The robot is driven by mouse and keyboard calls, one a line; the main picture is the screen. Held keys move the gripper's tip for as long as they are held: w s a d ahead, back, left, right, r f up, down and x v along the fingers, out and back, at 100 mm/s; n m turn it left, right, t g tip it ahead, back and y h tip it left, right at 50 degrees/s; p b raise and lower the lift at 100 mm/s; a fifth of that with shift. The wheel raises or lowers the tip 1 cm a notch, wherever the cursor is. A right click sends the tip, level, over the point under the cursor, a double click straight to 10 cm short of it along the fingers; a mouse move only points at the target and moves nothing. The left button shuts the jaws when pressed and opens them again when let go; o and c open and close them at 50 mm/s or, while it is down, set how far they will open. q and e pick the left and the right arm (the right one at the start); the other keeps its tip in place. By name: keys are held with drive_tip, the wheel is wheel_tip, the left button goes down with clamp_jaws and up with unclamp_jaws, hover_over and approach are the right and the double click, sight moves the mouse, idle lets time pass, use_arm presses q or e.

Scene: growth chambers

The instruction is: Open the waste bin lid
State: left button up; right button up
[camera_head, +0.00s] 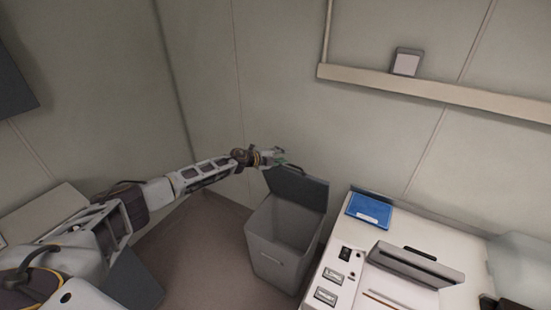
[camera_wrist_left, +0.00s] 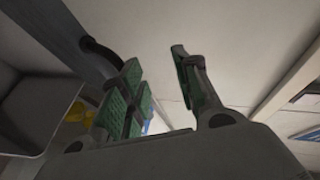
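The grey waste bin (camera_head: 280,249) stands on the floor in the corner, left of the white bench. Its dark lid (camera_head: 299,189) is raised and stands tilted up at the back, so the bin's inside shows. My left gripper (camera_head: 280,158) is at the lid's upper left edge; I cannot tell whether it touches it. In the left wrist view my left gripper (camera_wrist_left: 160,88) has its green-padded fingers apart, with nothing clearly between them. The bin's opening (camera_wrist_left: 35,110) seems to show at the left of that view. My right gripper is not in view.
The white bench (camera_head: 338,236) to the right of the bin carries a blue folder (camera_head: 369,210) and a grey device (camera_head: 415,264). A wall rail (camera_head: 440,92) runs above, with a small box (camera_head: 406,62) on it. Floor (camera_head: 200,255) left of the bin is clear.

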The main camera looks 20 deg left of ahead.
use_arm(q)
drive_tip(key=v, duration=0.3)
drive_tip(key=shift+s, duration=0.3)
idle(0.6)
